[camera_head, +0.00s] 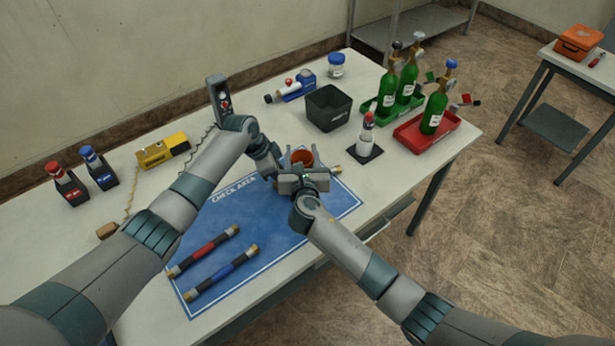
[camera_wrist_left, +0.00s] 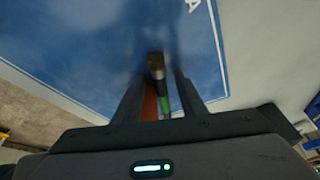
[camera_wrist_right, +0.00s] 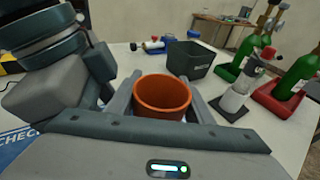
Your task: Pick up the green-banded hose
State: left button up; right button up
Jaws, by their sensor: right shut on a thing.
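The green-banded hose shows in the left wrist view as a brass end (camera_wrist_left: 156,66) and a green band (camera_wrist_left: 165,104), between the fingers of my left gripper (camera_wrist_left: 165,75). The fingers stand apart, with gaps beside the hose. My right gripper (camera_wrist_right: 163,100) is shut on an orange cup (camera_wrist_right: 162,94), which also shows in the head view (camera_head: 302,158). My two grippers are close together over the far part of the blue mat (camera_head: 262,218). I cannot tell whether the hose touches the cup.
A red-banded hose (camera_head: 204,251) and a blue-banded hose (camera_head: 222,273) lie on the mat's near part. A black bin (camera_head: 328,108), a small bottle (camera_head: 366,135) on a dark pad and green cylinders (camera_head: 434,110) in trays stand beyond. A yellow device (camera_head: 160,150) is at left.

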pick_arm(q)
jog(key=shift+c, duration=0.4)
grip_shut()
jog(key=shift+r, duration=0.1)
jog(key=shift+r, duration=0.45)
jog(key=v, duration=0.2)
jog(key=shift+a+r, duration=0.1)
jog(key=shift+r, duration=0.2)
jog(key=s+a, duration=0.1)
jog(key=a, duration=0.4)
jog(key=s+a, duration=0.2)
jog(key=a, duration=0.4)
jog(key=s+a, duration=0.1)
jog(key=a, duration=0.4)
jog(key=shift+s+a, duration=0.15)
jog(key=shift+s, duration=0.25)
jog(key=shift+a, duration=0.15)
